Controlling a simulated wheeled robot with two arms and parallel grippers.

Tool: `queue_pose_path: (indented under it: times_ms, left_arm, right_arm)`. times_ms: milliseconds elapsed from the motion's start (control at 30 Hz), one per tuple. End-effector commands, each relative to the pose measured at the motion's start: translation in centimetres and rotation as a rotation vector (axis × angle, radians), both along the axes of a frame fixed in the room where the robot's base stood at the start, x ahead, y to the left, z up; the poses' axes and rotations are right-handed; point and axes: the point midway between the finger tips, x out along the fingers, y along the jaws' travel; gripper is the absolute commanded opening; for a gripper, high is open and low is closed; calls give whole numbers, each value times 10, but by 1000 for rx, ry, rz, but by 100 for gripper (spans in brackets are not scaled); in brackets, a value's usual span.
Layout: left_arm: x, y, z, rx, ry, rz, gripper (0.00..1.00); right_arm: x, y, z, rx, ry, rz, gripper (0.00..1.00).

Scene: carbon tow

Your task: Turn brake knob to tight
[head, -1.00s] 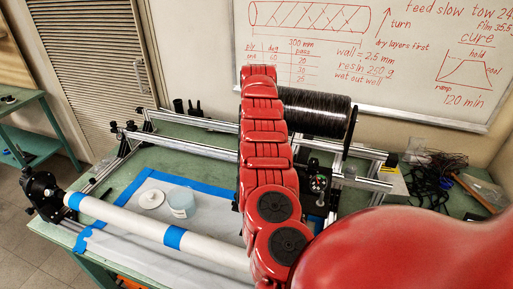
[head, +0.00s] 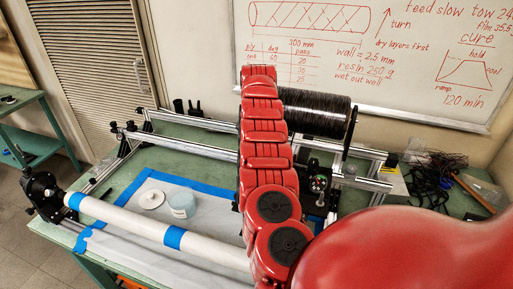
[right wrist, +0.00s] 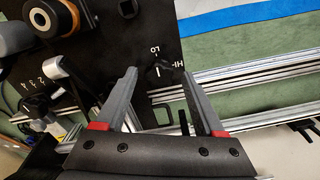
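In the right wrist view my right gripper (right wrist: 160,74) is open, its two grey fingers apart. Between the fingertips is a small black knob (right wrist: 164,67) on a black panel (right wrist: 120,45), beside the white marks "LO" and "HI". I cannot tell that the fingers touch it. Another dark knob (right wrist: 40,103) sits at the left by a row of white numbers. No label reading "tight" shows, so I cannot tell which one is the brake knob. In the head view my red right arm hides my right gripper. My left gripper is in neither view.
In the head view a black tow spool (head: 315,112) stands behind my arm on metal rails (head: 190,145). A white tube (head: 135,222) with blue tape lies in front. Black cables (head: 430,175) lie at the right.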

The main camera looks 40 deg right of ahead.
Motion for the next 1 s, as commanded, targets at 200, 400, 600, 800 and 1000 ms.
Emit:
queue_pose_path:
  times_ms: [200, 400, 600, 800, 1000]
  left_arm:
    - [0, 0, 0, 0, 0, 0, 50]
    - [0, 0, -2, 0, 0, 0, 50]
    - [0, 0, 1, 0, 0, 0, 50]
    - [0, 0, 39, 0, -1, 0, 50]
    - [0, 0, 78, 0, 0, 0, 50]
  right_arm:
    - [0, 0, -1, 2, 1, 1, 72]
    - [0, 0, 8, 3, 0, -1, 72]
    - [-1, -2, 47, -1, -2, -2, 72]
    - [-3, -2, 101, 2, 3, -3, 72]
    - [-1, 1, 139, 2, 2, 1, 72]
